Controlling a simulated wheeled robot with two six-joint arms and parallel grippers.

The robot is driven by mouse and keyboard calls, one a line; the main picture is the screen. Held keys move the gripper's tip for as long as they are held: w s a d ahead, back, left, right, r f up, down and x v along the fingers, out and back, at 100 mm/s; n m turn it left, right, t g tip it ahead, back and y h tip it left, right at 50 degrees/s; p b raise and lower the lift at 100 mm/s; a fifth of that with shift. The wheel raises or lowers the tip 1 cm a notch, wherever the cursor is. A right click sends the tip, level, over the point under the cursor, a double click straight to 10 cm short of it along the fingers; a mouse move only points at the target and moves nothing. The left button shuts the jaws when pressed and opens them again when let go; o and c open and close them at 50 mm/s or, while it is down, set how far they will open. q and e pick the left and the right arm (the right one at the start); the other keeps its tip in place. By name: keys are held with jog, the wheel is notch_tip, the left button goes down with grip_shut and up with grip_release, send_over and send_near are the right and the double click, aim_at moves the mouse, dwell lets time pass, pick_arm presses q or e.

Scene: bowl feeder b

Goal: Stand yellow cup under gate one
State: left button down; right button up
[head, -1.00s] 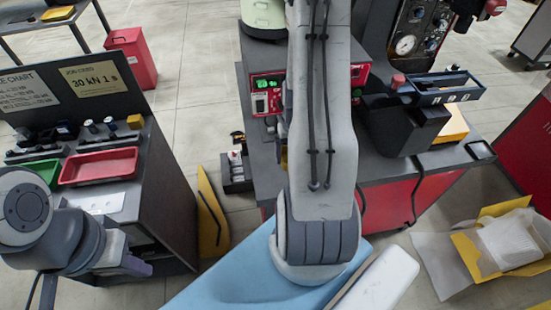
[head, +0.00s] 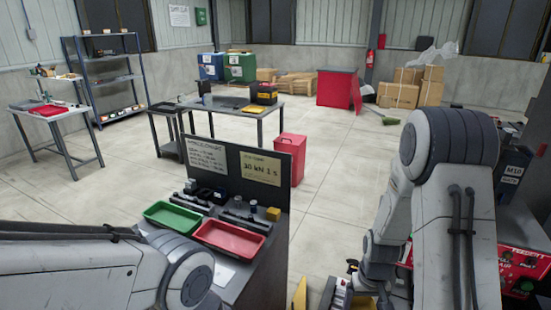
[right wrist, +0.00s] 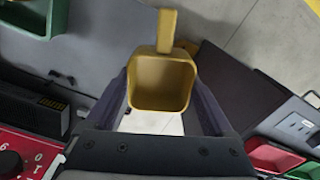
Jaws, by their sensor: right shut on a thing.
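The yellow cup (right wrist: 160,85) is in the right wrist view, a square-mouthed cup with a handle at the picture's top. I look into its open mouth, and it looks empty. My right gripper (right wrist: 162,98) is shut on it, with one dark finger along each side. In the head view my right arm comes down at the right, but I cannot make out the cup there. My left arm crosses the lower left of the head view, and its gripper is outside the picture. I cannot pick out gate one in either view.
A bench in the head view holds a green tray (head: 172,217), a red tray (head: 231,238) and an upright chart board (head: 240,165). A red bin (head: 290,158) stands behind it. A red control panel (head: 525,270) is at the lower right. Open floor lies behind the bench.

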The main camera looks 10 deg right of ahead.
jog(key=w+a+f+n, duration=0.1)
jog(key=w+a+n, duration=0.1)
jog(key=a, duration=0.7)
jog(key=shift+f, duration=0.15)
